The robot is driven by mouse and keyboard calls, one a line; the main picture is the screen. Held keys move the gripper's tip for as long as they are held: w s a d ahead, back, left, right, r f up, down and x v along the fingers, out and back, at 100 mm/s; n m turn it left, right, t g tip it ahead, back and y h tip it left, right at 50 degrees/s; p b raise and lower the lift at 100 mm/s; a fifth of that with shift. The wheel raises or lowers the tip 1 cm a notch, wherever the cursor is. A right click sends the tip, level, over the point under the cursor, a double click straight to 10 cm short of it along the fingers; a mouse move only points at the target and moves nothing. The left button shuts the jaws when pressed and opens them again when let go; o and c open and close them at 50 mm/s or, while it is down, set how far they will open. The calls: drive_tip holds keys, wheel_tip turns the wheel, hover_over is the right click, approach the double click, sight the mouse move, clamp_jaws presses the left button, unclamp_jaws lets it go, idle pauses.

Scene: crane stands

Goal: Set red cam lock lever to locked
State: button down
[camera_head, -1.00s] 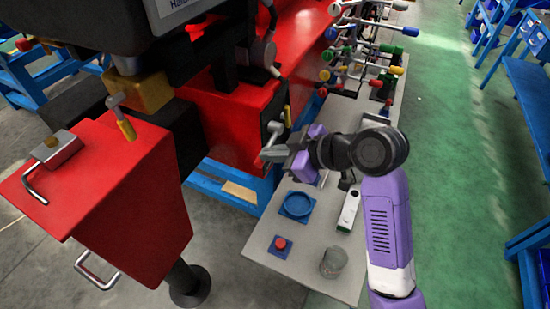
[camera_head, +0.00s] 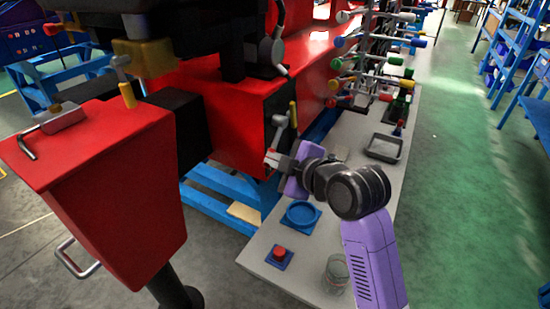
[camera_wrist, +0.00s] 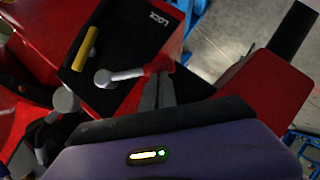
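The cam lock lever (camera_wrist: 126,75) shows in the wrist view as a silver arm with a red end, on a black plate (camera_wrist: 118,35) with a white "LOCK" label. The lever's silver arm also shows in the head view (camera_head: 277,132), on the side of the red machine. My gripper (camera_wrist: 158,78) has its two grey fingers close together at the lever's red end. In the head view my gripper (camera_head: 272,160) is at the lever's lower end. I cannot tell whether the fingers clasp the red end or only touch it.
A yellow-handled lever (camera_wrist: 85,48) is beside the cam lever on the same plate. A grey bench (camera_head: 262,248) below holds a blue round dish (camera_head: 300,214), a red button (camera_head: 279,252) and a glass jar (camera_head: 336,272). Several coloured levers (camera_head: 375,75) stand behind. Green floor at right is clear.

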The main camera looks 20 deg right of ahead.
drive_tip(key=w+d+f+n+t+h+b, duration=0.1)
drive_tip(key=w+d+f+n+t+b, duration=0.2)
drive_tip(key=b, duration=0.9)
drive_tip(key=shift+w+d+f+n+t+b, duration=0.15)
drive_tip(key=shift+d+f+n+t+b, duration=0.35)
drive_tip(key=shift+f+n, duration=0.55)
drive_tip(key=shift+d, duration=0.15)
